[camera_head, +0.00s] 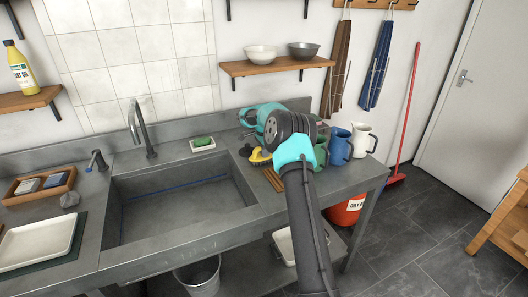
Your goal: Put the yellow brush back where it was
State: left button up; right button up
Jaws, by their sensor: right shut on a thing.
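The yellow brush (260,157) shows at the right end of the steel counter, just right of the sink. It is partly hidden by my right arm. My right gripper (247,150) is small and dark here, close to the brush's left side, and is shut on it. My wrist and arm cover part of the grip, and I cannot tell whether the brush touches the counter. My left gripper is not in view.
A green sponge on a white dish (203,144) lies behind the sink (180,205). A green mug (321,155), a blue jug (340,146) and a white jug (363,140) stand close to my right arm. A brown slatted piece (272,179) lies near the brush.

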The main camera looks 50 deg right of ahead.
jog(key=o, duration=0.9)
jog(key=shift+f, duration=0.1)
notch_tip(320, 180, up, 12)
jog(key=shift+r, duration=0.15)
dwell(0.4)
